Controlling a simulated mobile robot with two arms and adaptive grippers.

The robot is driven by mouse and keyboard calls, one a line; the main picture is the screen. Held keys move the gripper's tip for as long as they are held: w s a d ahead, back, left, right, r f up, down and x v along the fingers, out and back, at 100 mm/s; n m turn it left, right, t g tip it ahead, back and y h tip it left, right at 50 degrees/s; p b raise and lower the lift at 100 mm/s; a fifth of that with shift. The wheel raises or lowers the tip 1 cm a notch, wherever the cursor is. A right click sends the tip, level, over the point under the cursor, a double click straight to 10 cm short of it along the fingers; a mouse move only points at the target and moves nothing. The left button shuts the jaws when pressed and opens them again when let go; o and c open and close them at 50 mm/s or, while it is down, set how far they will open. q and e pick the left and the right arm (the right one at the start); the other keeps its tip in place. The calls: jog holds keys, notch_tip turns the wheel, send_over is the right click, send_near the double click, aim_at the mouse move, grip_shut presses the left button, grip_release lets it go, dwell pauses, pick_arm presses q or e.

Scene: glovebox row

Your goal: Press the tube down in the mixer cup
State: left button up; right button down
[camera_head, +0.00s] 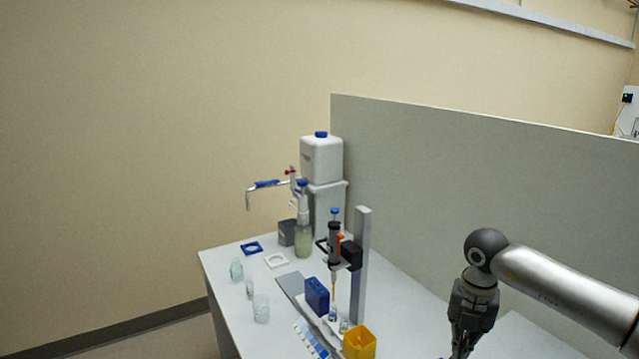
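My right gripper (462,348) hangs downward at the bottom right, over the right part of the white bench. Its fingers run to the bottom edge of the picture, and I cannot tell whether they are open or hold anything. My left gripper is not in view. I cannot make out a tube in a mixer cup. A small dark grey box (287,232) stands at the back of the bench and may be the mixer; its top is too small to read.
The white bench (225,268) carries a dispenser bottle (303,240), a white canister (322,158), a pipette stand (362,265), a blue box (317,296), a yellow container (359,342) and glass beakers (261,308). A grey partition (480,190) stands behind.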

jog(key=shift+f+b, duration=0.75)
jog(key=shift+f, duration=0.35)
dwell(0.7)
jog(key=shift+s+f, duration=0.15)
jog(key=shift+f, duration=0.05)
dwell(3.2)
dwell(1.0)
jog(key=shift+w+r+p, duration=0.2)
jog(key=shift+r+p, duration=0.45)
jog(key=shift+r, duration=0.55)
notch_tip(320, 180, up, 6)
jog(key=p, duration=0.3)
